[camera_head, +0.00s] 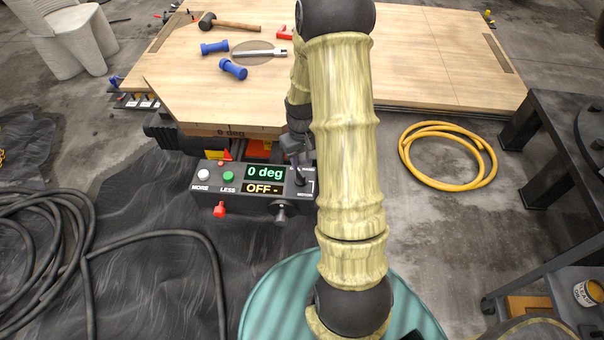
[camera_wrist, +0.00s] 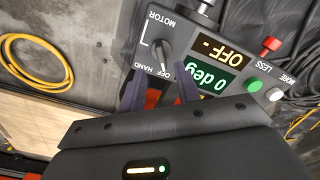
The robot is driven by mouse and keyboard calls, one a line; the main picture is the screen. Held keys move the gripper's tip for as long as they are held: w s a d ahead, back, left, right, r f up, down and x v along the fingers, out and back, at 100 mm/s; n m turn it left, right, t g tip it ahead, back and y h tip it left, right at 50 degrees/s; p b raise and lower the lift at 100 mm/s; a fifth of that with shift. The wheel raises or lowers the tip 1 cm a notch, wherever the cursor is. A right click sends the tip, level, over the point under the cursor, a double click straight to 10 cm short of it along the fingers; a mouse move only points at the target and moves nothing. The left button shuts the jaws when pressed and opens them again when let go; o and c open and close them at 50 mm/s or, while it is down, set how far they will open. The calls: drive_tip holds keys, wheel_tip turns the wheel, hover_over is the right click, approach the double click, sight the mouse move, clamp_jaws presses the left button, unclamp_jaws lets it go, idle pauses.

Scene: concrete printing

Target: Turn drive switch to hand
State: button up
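The control box (camera_wrist: 195,28) appears upside down in the wrist view; it also shows in the head view (camera_head: 232,201). Its drive switch (camera_wrist: 160,52) is a dark knob beside the words MOTOR, OFF and HAND. Its exact setting is hard to read. The lower display (camera_head: 262,188) reads "OFF -" and the upper display (camera_head: 264,173) reads "0 deg". My gripper (camera_wrist: 160,88) is open and empty, its two dark fingers apart near the switch. I cannot tell whether they touch the box.
A white button (camera_head: 203,174), a green button (camera_head: 228,177) and a red knob (camera_head: 219,209) are on the box. A wooden table (camera_head: 430,60) with a hammer (camera_head: 228,23) and blue dumbbell-shaped pieces (camera_head: 233,69) lies beyond. A yellow hose (camera_head: 447,127) is at right, black cables (camera_head: 150,236) at left.

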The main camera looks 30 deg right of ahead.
sight(302, 173)
wheel_tip(302, 173, down, 7)
drive_tip(key=shift+a+f, duration=0.1)
drive_tip(key=shift+f, duration=0.1)
clamp_jaws()
